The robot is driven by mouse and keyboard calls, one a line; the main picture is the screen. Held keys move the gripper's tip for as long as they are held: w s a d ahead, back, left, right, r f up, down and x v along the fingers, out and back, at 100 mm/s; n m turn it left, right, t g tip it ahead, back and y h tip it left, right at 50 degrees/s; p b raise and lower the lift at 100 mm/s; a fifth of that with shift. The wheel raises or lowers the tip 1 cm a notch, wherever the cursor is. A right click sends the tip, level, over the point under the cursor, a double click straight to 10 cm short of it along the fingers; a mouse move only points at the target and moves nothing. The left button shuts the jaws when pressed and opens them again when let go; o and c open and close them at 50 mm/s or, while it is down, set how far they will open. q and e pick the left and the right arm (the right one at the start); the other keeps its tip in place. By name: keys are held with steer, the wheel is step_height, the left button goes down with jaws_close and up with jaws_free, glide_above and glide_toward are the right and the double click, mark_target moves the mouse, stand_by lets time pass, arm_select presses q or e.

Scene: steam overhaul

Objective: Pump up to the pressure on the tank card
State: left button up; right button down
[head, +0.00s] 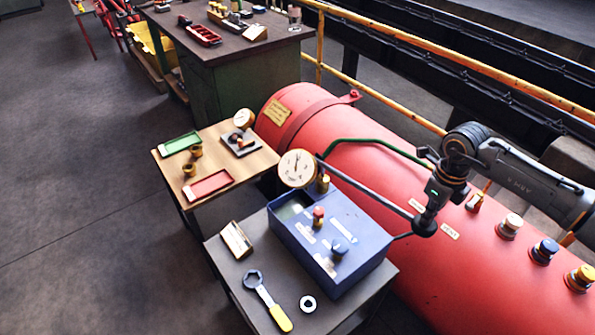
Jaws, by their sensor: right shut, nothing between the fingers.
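The needle reading cannot be made out. A long grey lever (365,187) runs from beside the gauge toward my right gripper (426,225). That gripper is shut, pointing down by the lever's far end; I cannot tell if they touch. My left gripper is out of view.
A yellow-handled wrench (267,301), a ring (308,304) and a small card stand (236,240) share the dark table (229,268). A wooden table (222,206) holds green and red trays. Several capped fittings (509,227) rise from the tank. The floor at left is clear.

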mark_target(420, 230)
steer(key=shift+s+a+f+b, duration=0.1)
steer(key=shift+a+f+b, duration=0.05)
steer(key=shift+f+b, duration=1.1)
steer(key=shift+s+a+f+b, duration=0.1)
steer(key=shift+f+b, duration=0.6)
steer(key=shift+f, duration=0.95)
steer(key=r+p, duration=0.1)
steer(key=r, duration=0.2)
steer(key=w+r+p, duration=0.1)
steer(key=r+p, duration=0.1)
steer(key=r, duration=0.1)
steer(key=r+p, duration=0.2)
steer(key=r, duration=0.1)
steer(key=shift+w+a, duration=0.15)
steer(key=shift+a, duration=0.1)
steer(key=shift+d+r, duration=0.1)
steer(key=shift+r, duration=0.1)
steer(key=shift+f, duration=0.15)
step_height(420, 230, up, 5)
steer(key=p, duration=0.3)
